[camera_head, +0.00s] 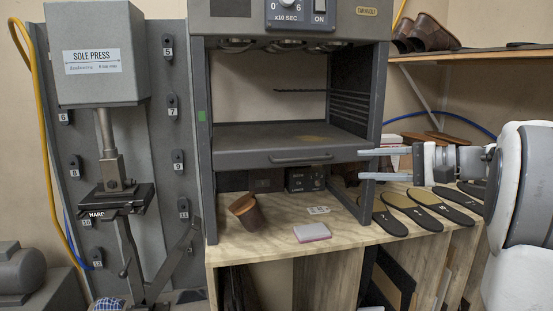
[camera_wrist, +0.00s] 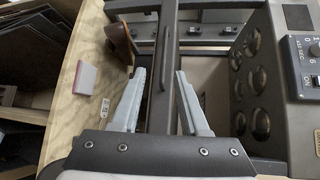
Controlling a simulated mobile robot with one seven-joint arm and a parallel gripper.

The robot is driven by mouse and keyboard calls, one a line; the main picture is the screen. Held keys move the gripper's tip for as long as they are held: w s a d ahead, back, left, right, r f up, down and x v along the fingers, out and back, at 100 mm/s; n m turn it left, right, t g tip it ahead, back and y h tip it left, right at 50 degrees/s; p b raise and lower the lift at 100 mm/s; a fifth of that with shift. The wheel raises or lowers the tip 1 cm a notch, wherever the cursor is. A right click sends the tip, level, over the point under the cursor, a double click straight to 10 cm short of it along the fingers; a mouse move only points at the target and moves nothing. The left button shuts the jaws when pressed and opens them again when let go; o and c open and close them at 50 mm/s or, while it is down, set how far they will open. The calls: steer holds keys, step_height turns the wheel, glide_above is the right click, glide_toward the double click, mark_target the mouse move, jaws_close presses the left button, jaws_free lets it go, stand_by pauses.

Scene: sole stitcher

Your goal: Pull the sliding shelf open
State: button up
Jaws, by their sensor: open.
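The sliding shelf (camera_head: 262,138) is a flat grey plate inside the dark machine frame, with a bar handle (camera_head: 300,159) along its front edge. From the head view I cannot tell whether it is pulled out at all. My gripper (camera_head: 364,165) is open and empty, to the right of the handle and apart from it. Its fingers point left, in front of the machine's right post.
Below the shelf, a wooden table (camera_head: 260,250) holds a brown cup-like piece (camera_head: 246,211), a pink-and-white block (camera_head: 312,232) and several dark soles (camera_head: 440,207). A grey sole press (camera_head: 98,60) stands at left. Shoes (camera_head: 425,35) sit on a wall shelf at upper right.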

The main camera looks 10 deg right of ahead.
mark_target(305, 160)
steer(key=p+x, duration=0.1)
steer(key=x, duration=0.4)
steer(key=p+x, duration=0.1)
steer(key=x, duration=0.5)
steer(key=r+p+x, duration=0.1)
steer(key=x, duration=0.4)
steer(key=shift+w+a+f, duration=0.1)
steer(key=shift+w, duration=0.5)
jaws_close()
stand_by(0.5)
